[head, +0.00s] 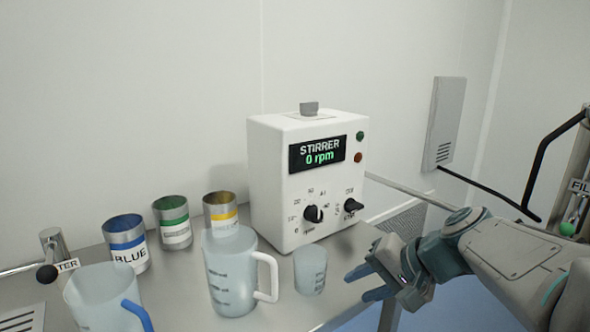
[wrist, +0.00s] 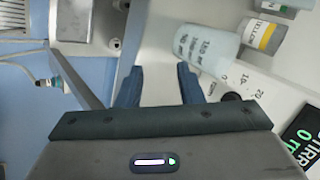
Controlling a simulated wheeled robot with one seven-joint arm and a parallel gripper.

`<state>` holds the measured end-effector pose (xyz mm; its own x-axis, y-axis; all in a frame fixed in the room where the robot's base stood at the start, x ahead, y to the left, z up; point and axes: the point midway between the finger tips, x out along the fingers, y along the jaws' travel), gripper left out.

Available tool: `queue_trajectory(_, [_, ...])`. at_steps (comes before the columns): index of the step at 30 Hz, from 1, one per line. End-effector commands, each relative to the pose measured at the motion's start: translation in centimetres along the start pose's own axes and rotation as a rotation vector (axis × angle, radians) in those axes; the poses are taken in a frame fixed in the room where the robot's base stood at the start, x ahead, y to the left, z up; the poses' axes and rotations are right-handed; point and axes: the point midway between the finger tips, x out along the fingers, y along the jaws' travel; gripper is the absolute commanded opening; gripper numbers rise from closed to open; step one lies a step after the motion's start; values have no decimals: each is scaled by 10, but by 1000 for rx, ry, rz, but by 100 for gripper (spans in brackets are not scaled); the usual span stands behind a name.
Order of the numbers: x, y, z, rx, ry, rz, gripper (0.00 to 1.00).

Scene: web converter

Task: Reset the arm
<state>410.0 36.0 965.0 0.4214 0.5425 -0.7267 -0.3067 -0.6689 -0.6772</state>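My arm (head: 500,255) reaches in from the right side of the head view. My gripper (head: 372,283) is at the right front edge of the bench, to the right of the small beaker (head: 311,270). In the wrist view my gripper (wrist: 160,88) shows two blue fingers spread apart with nothing between them. The gripper is open and empty. The small clear beaker stands upright on the bench, apart from the fingers.
The white stirrer (head: 275,190) reads 0 rpm and stands behind the beaker. A handled jug (head: 230,275) and another jug (head: 95,298) stand left. Blue (head: 127,243), green (head: 172,222) and yellow (head: 220,211) cans line the back. The bench (head: 180,300) ends near my gripper.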

Motion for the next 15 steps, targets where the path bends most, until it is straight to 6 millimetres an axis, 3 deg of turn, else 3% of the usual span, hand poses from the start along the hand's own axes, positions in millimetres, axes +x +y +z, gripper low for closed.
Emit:
queue_trajectory(1, [-16, -10, 10, -34, -16, 52, 34])
queue_trajectory(6, [-39, -2, 40, -162, -52, 241, 34])
queue_trajectory(15, [-91, 11, 70, -414, -73, 527, 34])
